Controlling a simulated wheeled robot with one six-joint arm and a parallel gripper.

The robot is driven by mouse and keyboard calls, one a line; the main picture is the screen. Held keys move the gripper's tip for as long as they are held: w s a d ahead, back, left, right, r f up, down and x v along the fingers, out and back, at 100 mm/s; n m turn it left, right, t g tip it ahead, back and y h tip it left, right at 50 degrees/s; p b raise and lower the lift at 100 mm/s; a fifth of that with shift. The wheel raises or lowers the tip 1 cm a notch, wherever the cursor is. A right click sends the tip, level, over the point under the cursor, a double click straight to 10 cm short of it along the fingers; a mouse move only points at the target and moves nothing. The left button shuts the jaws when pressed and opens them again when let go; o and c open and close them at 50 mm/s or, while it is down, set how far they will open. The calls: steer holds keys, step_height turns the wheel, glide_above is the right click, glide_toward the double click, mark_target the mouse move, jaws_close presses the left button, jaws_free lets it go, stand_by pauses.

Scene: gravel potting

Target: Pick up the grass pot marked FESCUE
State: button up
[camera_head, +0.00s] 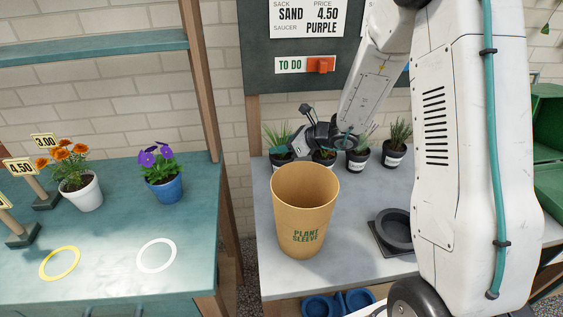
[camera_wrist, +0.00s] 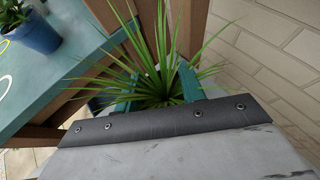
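Several black pots of grass with pale labels stand in a row at the back of the grey table (camera_head: 365,212). The labels are too small to read, so I cannot tell which is FESCUE. My gripper (camera_head: 287,151) is at the leftmost grass pot (camera_head: 283,161) and partly covers it. In the wrist view, the teal fingers of my gripper (camera_wrist: 158,88) are apart, one on each side of a tuft of grass (camera_wrist: 150,62). The pot below the tuft is hidden there by leaves and the dark gripper edge. I cannot tell whether the fingers touch the pot.
A tall brown plant sleeve (camera_head: 304,215) stands in front of the row. A dark square tray (camera_head: 378,247) with a round dish is to its right. The teal bench (camera_head: 110,245) at left holds flower pots (camera_head: 167,189). A wooden post (camera_head: 203,80) rises left of the gripper.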

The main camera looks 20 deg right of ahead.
jaws_close()
